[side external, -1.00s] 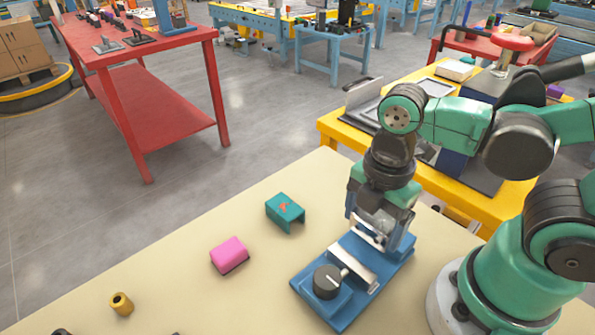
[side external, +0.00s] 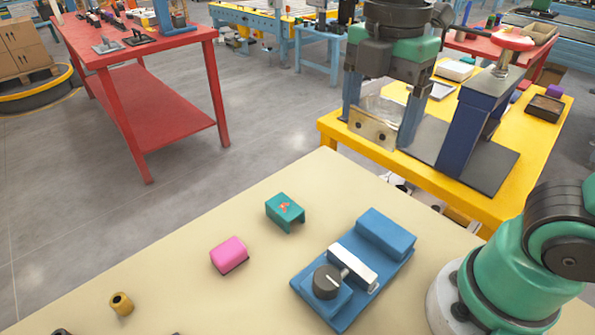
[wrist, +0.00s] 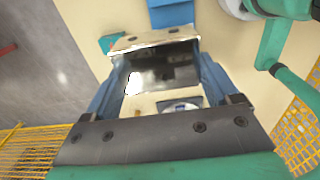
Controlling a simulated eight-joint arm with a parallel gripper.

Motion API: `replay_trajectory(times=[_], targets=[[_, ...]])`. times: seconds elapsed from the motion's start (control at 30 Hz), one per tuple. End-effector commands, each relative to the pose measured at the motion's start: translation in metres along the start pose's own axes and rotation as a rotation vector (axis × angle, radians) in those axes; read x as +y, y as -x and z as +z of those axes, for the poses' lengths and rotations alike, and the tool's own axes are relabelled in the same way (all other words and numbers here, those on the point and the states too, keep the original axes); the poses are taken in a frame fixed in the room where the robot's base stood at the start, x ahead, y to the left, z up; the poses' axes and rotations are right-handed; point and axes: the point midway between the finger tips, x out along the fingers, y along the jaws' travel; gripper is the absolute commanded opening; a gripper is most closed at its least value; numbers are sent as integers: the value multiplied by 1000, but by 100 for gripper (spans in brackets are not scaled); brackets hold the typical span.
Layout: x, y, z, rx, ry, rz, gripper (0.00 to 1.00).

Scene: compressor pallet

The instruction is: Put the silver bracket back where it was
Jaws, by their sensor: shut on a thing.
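The silver bracket (side external: 373,128) is a shiny metal piece with two dark holes in its front plate. My gripper (side external: 380,118) is shut on it and holds it high in the air, well above the cream table. In the wrist view the bracket (wrist: 158,65) spans the space between the two blue fingers of my gripper (wrist: 155,85). A blue vise (side external: 342,299) with a pale jaw plate and a dark round knob stands on the table below. Its gap between the jaws looks empty. The pictures do not show where the bracket was before.
A teal block with a red mark (side external: 285,211), a pink block (side external: 230,254) and a brass bushing (side external: 121,303) lie on the cream table (side external: 190,225). A yellow table (side external: 480,205) with a dark blue press (side external: 472,125) stands behind.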

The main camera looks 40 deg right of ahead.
Motion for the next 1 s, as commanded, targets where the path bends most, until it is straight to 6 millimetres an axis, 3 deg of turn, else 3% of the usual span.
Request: replay_trajectory(times=[0.2, 0.43, 0.67, 1.0], targets=[[61, 0, 17, 0, -6, 1, 24], [108, -11, 39, 0, -3, 1, 24], [123, -26, 47, 0, 0, 1, 24], [123, -103, 47, 0, 0, 1, 24]])
